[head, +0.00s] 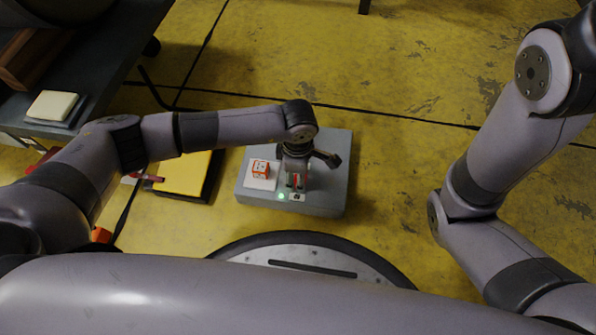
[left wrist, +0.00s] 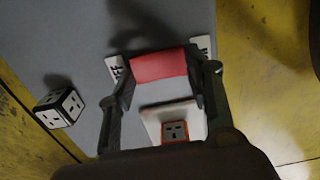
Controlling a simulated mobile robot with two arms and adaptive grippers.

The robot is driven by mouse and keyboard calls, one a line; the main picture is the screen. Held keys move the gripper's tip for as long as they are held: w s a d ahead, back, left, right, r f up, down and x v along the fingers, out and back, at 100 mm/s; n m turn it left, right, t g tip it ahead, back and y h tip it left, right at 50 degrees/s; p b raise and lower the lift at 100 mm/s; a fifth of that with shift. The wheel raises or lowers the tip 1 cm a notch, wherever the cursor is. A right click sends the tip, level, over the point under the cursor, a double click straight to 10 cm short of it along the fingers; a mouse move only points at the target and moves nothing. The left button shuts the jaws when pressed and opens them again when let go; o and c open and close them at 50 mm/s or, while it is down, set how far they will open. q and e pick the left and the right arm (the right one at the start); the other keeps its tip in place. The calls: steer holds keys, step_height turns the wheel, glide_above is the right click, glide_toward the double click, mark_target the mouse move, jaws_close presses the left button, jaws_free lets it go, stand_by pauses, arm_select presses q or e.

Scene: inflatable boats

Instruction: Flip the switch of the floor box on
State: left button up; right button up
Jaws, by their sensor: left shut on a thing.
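The grey floor box (head: 340,180) lies on the yellow floor in front of my base, and its top also fills much of the left wrist view (left wrist: 85,60). My left gripper (head: 297,183) is over the box. In the left wrist view its fingers (left wrist: 163,85) are closed on the sides of the red switch (left wrist: 158,66). An OFF label (left wrist: 116,70) shows left of the switch and a partly covered ON label (left wrist: 204,46) right of it. A green light (head: 281,196) glows on the box. I cannot tell which way the switch is tilted. My right gripper is out of view.
A black-and-white cube (left wrist: 60,108) shows in the left wrist view. A yellow case (head: 186,175) lies left of the box. The floor right of the box is clear.

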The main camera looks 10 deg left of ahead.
arm_select(q)
steer(key=o, duration=1.1)
steer(key=shift+o, duration=0.2)
steer(key=shift+r, duration=0.15)
step_height(320, 180, up, 12)
steer(key=shift+s+f, duration=0.1)
steer(key=shift+f, duration=0.1)
